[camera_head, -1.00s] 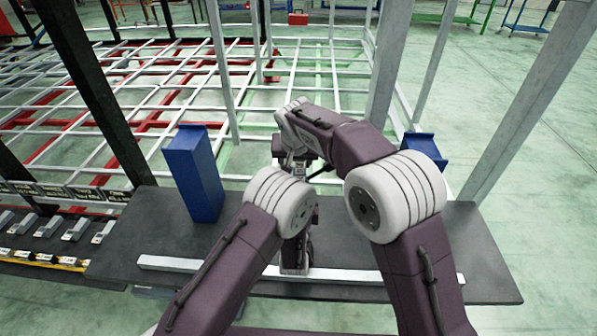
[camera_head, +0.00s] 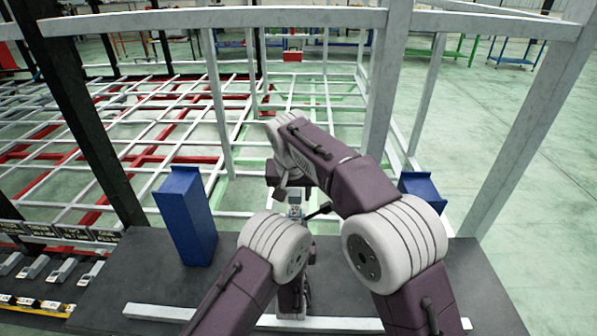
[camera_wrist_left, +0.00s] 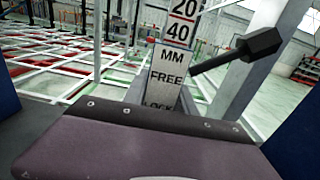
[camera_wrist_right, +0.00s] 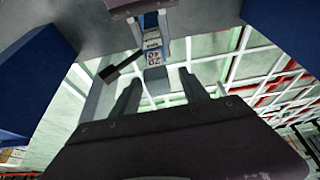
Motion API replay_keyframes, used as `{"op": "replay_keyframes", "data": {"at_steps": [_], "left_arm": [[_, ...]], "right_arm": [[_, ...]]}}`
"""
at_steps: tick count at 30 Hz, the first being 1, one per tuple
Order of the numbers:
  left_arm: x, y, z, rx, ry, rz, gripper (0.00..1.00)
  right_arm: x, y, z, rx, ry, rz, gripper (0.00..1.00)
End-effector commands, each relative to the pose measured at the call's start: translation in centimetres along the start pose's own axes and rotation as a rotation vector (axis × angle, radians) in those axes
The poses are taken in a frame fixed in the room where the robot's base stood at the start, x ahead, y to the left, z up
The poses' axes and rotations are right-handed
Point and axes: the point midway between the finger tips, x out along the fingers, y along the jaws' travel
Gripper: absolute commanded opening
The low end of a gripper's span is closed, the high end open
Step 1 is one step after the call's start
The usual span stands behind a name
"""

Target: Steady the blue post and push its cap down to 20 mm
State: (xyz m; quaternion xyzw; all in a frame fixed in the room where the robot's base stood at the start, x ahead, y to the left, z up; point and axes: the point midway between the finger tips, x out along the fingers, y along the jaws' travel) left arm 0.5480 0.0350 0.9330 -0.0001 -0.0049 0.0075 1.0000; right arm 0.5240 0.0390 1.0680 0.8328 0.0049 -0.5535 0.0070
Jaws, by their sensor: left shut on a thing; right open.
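The slim post (camera_head: 296,211) stands mid-bench, partly hidden by my arms. Its label plate (camera_wrist_left: 165,75) reads 20, 40, MM, FREE and LOCK in the left wrist view. A little blue shows on the post in the right wrist view (camera_wrist_right: 151,20). A black-tipped lever (camera_wrist_left: 240,55) sticks out beside it. My left gripper (camera_wrist_right: 150,25) is shut on the post, low down. My right gripper (camera_wrist_right: 160,92) is open, its fingers spread on either side of a grey block (camera_wrist_right: 155,73) that looks like the cap. I cannot tell whether they touch.
A large blue block (camera_head: 187,222) stands on the dark bench (camera_head: 120,270) at left, another (camera_head: 423,191) at right. A pale bar (camera_head: 160,312) lies along the front. Small parts (camera_head: 62,272) line the left. Grey uprights (camera_head: 390,90) and the chassis frame stand behind.

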Motion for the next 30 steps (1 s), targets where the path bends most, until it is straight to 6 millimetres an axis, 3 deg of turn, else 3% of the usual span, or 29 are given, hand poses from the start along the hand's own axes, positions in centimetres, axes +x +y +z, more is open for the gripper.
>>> {"op": "replay_keyframes", "data": {"at_steps": [3, 6, 9, 12, 17, 30], "left_arm": [[-0.2, 0.1, -0.8, 0.007, 0.021, 0.001, 0.0], [-0.2, 0.2, -0.8, 0.007, 0.022, 0.001, 0.0], [-0.2, 0.2, -0.8, 0.007, 0.022, 0.002, 0.0], [-0.2, 0.2, -0.8, 0.008, 0.022, 0.002, 0.0], [-0.2, 0.2, -0.8, 0.008, 0.022, 0.002, 0.0], [-0.2, 0.2, -0.8, 0.008, 0.023, 0.002, 0.0]], "right_arm": [[-5.9, -0.2, -0.9, 0.002, 0.012, -0.006, 0.53], [-9.8, 0.1, -0.6, 0.001, 0.006, -0.007, 0.53], [-12.0, 0.4, -0.2, 0.001, 0.001, -0.008, 0.53], [-12.6, 0.5, -0.1, 0.001, -0.003, -0.008, 0.53], [-11.7, 0.6, 0.0, 0.001, -0.006, -0.005, 0.53], [-2.1, 0.5, 0.1, 0.001, -0.006, -0.005, 0.53]]}}
